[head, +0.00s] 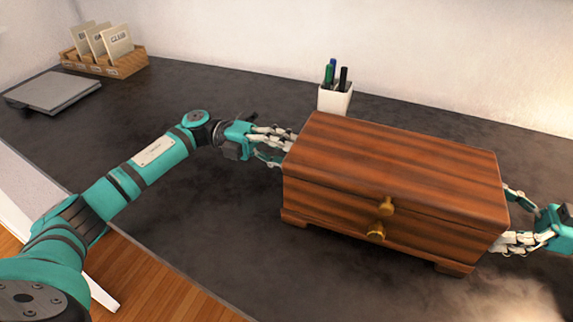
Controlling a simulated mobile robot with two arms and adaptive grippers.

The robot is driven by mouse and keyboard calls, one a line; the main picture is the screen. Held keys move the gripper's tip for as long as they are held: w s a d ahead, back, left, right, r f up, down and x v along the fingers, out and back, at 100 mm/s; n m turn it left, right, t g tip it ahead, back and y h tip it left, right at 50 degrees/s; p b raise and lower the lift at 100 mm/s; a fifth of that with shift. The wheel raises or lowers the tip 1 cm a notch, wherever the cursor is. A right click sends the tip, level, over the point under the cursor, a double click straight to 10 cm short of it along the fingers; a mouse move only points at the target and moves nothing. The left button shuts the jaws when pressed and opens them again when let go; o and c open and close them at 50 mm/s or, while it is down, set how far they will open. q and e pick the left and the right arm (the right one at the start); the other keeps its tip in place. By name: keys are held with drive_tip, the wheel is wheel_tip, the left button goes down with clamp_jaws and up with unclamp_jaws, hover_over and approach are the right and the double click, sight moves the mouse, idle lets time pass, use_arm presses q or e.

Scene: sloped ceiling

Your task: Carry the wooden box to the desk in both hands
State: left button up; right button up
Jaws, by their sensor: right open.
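The wooden box (400,172) is a striped brown chest with two drawer fronts, brass knobs and short feet. It is upright over the dark desk (190,235), and its feet look to rest on the top, though I cannot rule out a small gap. My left gripper (280,148) is at the box's left side, fingers spread and tips at or very near the wood. My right gripper (512,218) is at the right side, open, its fingers pointing at the box and partly hidden behind its edge. The box is between the two hands.
A white pen cup (335,99) with several pens stands just behind the box. A wooden card holder (105,62) and a closed grey laptop-like slab (53,92) are at the back left. The desk's front left is clear. A pale wall runs along the back.

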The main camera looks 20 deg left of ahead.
use_arm(q)
drive_tip(key=a, duration=1.1)
drive_tip(key=shift+a, duration=0.35)
use_arm(e)
drive_tip(key=shift+d, duration=0.1)
use_arm(q)
drive_tip(key=shift+a, duration=0.15)
use_arm(e)
drive_tip(key=shift+d, duration=0.25)
drive_tip(key=d, duration=1.1)
drive_tip(key=shift+w, duration=0.1)
drive_tip(key=shift+d, duration=0.2)
use_arm(q)
drive_tip(key=shift+s, duration=0.1)
